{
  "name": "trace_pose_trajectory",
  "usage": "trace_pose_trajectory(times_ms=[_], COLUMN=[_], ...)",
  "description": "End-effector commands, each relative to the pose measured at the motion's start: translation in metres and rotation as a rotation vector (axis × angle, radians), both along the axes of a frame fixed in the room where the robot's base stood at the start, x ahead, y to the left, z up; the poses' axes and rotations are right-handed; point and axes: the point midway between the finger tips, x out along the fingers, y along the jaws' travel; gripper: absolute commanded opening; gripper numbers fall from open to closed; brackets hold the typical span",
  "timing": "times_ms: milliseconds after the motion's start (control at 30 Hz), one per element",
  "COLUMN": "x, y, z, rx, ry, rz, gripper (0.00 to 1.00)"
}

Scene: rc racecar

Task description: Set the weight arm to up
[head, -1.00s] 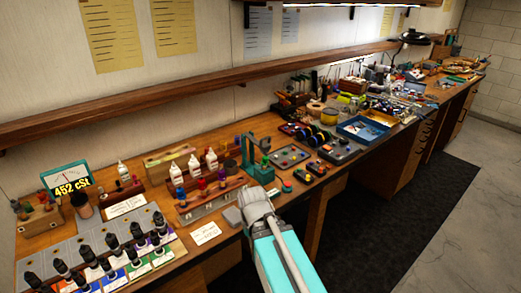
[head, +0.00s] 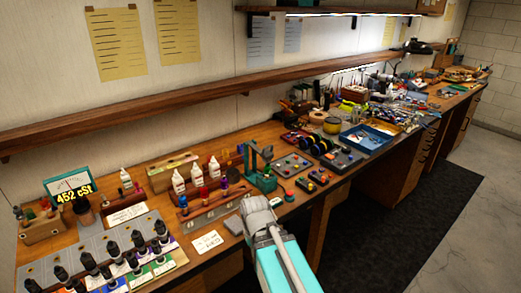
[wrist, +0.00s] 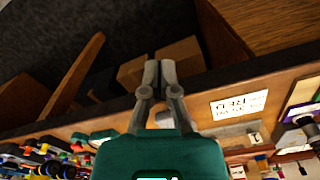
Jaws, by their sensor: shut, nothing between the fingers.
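A green stand (head: 260,177) with an upright post and a grey part near its top stands near the front edge of the bench in the head view. It may carry the weight arm, but the arm's position is too small to make out. My gripper is shut and empty in the wrist view (wrist: 160,75), its two fingertips together. In the head view my wrist (head: 259,213) is in front of the bench edge, just below the stand in the picture, apart from it. The fingertips cannot be made out there.
The wooden bench is crowded. Left of the stand are white bottles (head: 178,182), a grey block (head: 233,225), a white card (head: 207,242) and several black-capped bottles. To the right are button boxes (head: 318,178) and a blue tray (head: 368,137). The floor in front is clear.

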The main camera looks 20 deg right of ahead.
Motion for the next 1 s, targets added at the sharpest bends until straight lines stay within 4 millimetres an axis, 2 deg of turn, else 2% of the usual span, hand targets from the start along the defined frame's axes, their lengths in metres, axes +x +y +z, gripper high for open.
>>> trace_pose_trajectory(times_ms=[67, 100, 367, 467, 667, 1000], x=[0.000, 0.000, 0.013, 0.027, 0.071, 0.159], y=[0.000, 0.000, -0.007, -0.018, -0.046, -0.090], z=[0.000, 0.000, -0.001, -0.001, 0.003, 0.037], rx=[0.000, 0.000, -0.050, -0.114, -0.310, -0.660], ry=[0.000, 0.000, -0.010, -0.025, -0.101, -0.386], rz=[0.000, 0.000, -0.044, -0.099, -0.271, -0.580], gripper=[0.00, 0.04, 0.51, 0.51, 0.51, 0.51])
